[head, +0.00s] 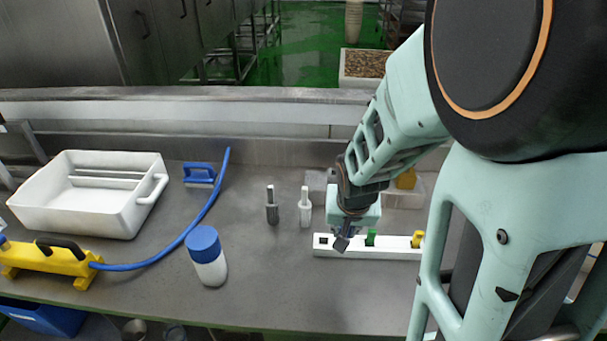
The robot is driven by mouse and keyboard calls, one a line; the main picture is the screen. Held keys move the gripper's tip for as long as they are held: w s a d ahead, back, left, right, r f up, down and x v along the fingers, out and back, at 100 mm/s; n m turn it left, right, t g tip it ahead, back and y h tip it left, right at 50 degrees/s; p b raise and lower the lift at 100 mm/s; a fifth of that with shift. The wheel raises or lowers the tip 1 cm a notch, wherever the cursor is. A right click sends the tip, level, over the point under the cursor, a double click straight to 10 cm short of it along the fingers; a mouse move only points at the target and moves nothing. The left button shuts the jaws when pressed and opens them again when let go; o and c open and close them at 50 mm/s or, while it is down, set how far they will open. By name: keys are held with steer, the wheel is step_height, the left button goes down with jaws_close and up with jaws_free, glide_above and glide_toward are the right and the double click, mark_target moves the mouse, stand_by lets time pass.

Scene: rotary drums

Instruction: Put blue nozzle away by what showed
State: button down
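A white rack (385,252) lies on the steel counter at the right. It has a dark square opening (323,241) at its left end, a green nozzle (371,238) right of the middle and a yellow nozzle (417,239) near the right end. My gripper (341,243) points down at the rack's left part, between the dark opening and the green nozzle. Its fingers are dark and small, so I cannot tell whether they are open or hold something. I cannot make out a separate blue nozzle; my gripper and arm hide part of the area.
A jar with a blue lid (207,258), a grey upright piece (271,206) and a white one (305,208) stand left of the rack. Front-centre counter is clear.

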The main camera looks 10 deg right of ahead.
steer(key=shift+w+a+f+b, duration=0.4)
steer(key=shift+w+f+b, duration=1.15)
steer(key=shift+f, duration=0.3)
steer(key=shift+w+a+f+b, duration=0.45)
steer(key=shift+w+f+b, duration=1.05)
steer(key=shift+f, duration=0.35)
steer(key=shift+w+a+f+b, duration=0.4)
steer(key=shift+w+f+b, duration=1.15)
steer(key=shift+f, duration=0.3)
steer(key=shift+f, duration=0.1)
steer(key=c, duration=1.8)
jaws_free()
steer(key=shift+c, duration=0.2)
steer(key=shift+r, duration=0.5)
steer(key=p+v, duration=0.1)
steer(key=v, duration=1)
steer(key=shift+s+r, duration=0.15)
